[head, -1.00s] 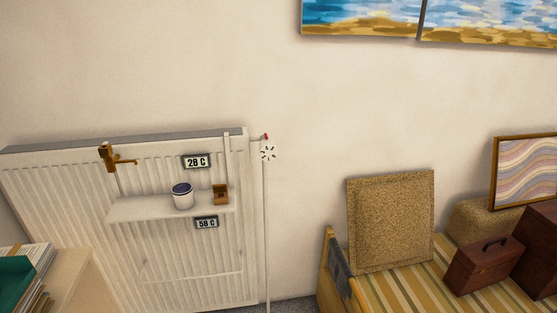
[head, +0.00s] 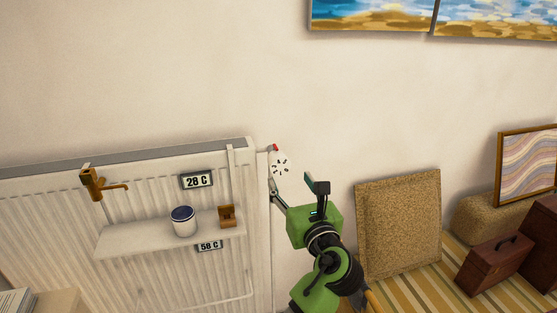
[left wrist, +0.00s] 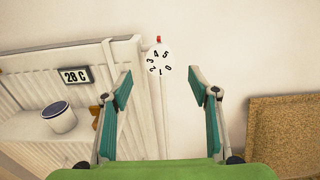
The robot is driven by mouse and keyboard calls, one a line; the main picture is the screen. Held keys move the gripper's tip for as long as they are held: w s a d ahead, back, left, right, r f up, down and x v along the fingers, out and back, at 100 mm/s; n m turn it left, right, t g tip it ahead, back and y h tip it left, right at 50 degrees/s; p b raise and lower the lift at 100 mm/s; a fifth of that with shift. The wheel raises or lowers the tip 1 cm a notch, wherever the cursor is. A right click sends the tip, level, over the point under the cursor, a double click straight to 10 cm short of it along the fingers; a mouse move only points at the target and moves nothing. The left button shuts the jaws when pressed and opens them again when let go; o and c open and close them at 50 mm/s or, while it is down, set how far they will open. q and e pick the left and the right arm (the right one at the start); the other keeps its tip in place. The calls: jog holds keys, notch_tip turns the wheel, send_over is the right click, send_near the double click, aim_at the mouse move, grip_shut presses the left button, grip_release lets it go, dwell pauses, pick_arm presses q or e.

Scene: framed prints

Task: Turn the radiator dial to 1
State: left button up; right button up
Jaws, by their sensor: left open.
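The radiator dial (head: 280,163) is a white disc with black numbers at the radiator's upper right corner. In the left wrist view the dial (left wrist: 160,63) shows numbers around its face, with 4 and 5 near the top and 1 at the bottom. A small red marker (left wrist: 158,39) sits just above it, nearest the 4 and 5. My left gripper (head: 296,184) is open and empty, just below and to the right of the dial in the head view. In the wrist view its two fingers (left wrist: 160,92) stand apart below the dial. My right gripper is not in view.
The white radiator (head: 60,210) carries a shelf (head: 125,238) with a white pot (head: 184,222) and a small wooden box (head: 227,216). A brown tap-like fixture (head: 98,184) is at left. A cork-like board (head: 398,225) and brown cases (head: 493,262) stand right. Wall above the dial is bare.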

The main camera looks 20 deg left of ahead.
aim_at(278, 160)
pick_arm(q)
jog(key=p+x, duration=0.1)
jog(key=x, duration=1.1)
jog(key=shift+w+a+f, duration=0.1)
jog(key=shift+a+f, duration=0.05)
jog(key=c, duration=1.1)
